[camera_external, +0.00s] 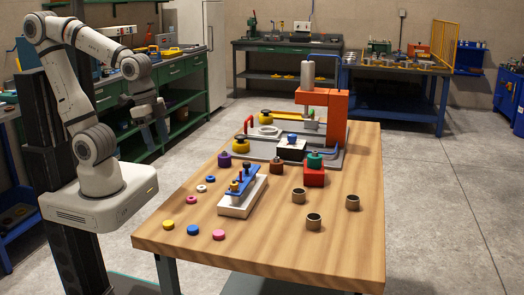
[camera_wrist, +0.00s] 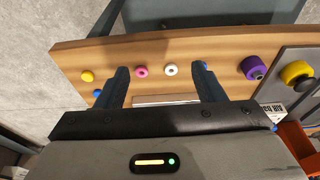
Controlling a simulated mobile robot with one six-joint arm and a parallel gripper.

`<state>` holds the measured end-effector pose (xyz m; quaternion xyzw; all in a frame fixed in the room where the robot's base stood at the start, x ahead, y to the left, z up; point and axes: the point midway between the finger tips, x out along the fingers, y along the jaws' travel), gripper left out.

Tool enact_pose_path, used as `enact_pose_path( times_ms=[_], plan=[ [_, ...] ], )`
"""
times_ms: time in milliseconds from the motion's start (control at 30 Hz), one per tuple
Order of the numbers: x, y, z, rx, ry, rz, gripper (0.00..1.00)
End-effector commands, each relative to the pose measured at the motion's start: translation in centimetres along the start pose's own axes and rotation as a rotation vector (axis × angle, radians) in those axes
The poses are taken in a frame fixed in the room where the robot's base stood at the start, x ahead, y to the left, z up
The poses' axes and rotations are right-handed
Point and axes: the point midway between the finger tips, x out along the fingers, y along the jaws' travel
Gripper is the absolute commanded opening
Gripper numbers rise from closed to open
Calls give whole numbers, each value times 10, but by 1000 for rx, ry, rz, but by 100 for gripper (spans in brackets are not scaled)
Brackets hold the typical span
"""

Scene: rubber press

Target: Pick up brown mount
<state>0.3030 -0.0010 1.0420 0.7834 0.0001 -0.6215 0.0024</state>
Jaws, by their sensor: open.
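The brown mount (camera_external: 276,167) is a small brown block with a dark stud on top. It stands on the wooden table in the external view, between the purple mount (camera_external: 225,159) and the red block with a teal mount (camera_external: 314,171). I cannot make it out in the wrist view. My gripper (camera_external: 156,136) hangs in the air left of the table, well apart from the brown mount. In the wrist view my gripper (camera_wrist: 160,72) has its two blue fingers spread wide with nothing held between them.
A white fixture with a blue bar (camera_external: 240,196) stands near the table's middle. Small coloured rings and several brown-grey bushings (camera_external: 313,221) lie around it. An orange press (camera_external: 325,115) on a grey plate (camera_external: 235,143) fills the back. The table's front right (camera_external: 340,250) is clear.

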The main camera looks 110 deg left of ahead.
Motion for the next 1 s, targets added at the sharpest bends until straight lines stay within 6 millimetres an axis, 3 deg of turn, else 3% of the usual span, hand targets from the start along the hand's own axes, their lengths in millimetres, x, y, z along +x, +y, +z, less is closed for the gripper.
enact_pose_path(
  times_ms=[300, 433, 667, 800, 1000],
  plan=[
    [0, 0, -1, -1, 0, 0, 67],
    [0, -6, -21, -16, 6, -1, 67],
    [13, -43, -107, -85, 47, -10, 67],
    [33, -80, -160, -133, 79, -23, 67],
    [73, -144, -219, -198, 124, -51, 67]
  ],
)
